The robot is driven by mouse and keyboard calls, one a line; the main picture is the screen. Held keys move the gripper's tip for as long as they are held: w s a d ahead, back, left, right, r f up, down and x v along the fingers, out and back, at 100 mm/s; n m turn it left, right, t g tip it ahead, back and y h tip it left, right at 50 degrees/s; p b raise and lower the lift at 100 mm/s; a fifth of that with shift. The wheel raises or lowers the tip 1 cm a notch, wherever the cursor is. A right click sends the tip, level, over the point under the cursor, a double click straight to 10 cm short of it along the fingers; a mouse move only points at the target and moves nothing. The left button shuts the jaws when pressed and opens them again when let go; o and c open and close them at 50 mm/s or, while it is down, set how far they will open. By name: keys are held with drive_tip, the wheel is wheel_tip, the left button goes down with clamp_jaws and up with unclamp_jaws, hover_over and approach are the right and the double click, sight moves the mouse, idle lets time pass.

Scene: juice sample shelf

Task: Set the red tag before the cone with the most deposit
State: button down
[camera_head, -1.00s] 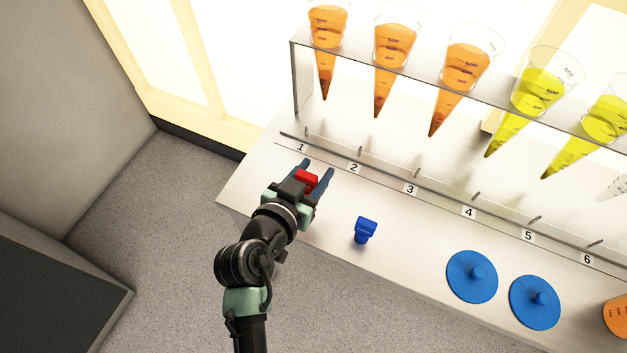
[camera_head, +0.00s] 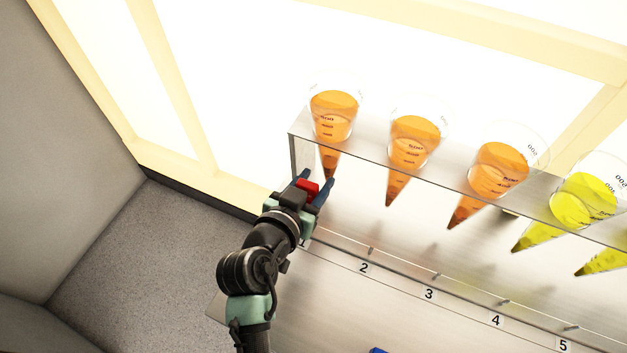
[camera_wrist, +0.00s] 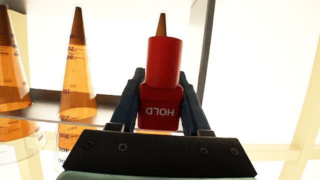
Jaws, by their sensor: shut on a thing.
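My gripper (camera_head: 316,182) is shut on the red tag (camera_head: 307,187), close to the first orange cone (camera_head: 333,118) at the left end of the shelf. In the wrist view the tag (camera_wrist: 165,75) sits between the fingers, its word HOLD upside down; it hides most of the cone behind it, whose brown tip (camera_wrist: 162,24) shows above. Orange cones two (camera_head: 412,143) and three (camera_head: 497,172) and two yellow-green cones (camera_head: 583,200) follow rightward. Tips look darker brown; I cannot rank the deposits reliably. Two more orange cones (camera_wrist: 78,75) show at left in the wrist view.
The clear shelf edge (camera_head: 400,174) runs above the counter. A thin rail with pegs and number labels (camera_head: 429,294) runs below the cones; label 1 is mostly hidden by my arm. A blue object (camera_head: 378,350) barely shows at the bottom edge.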

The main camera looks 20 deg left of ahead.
sight(314, 196)
drive_tip(key=shift+s+d+f+b, duration=0.1)
drive_tip(key=shift+s+f+b, duration=0.05)
drive_tip(key=shift+f+b, duration=1.65)
drive_tip(key=shift+f, duration=0.3)
drive_tip(key=shift+f+b, duration=2)
drive_tip(key=shift+f, duration=0.05)
drive_tip(key=shift+c, duration=1.4)
unclamp_jaws()
drive_tip(key=p+v, duration=0.1)
drive_tip(key=v, duration=1.2)
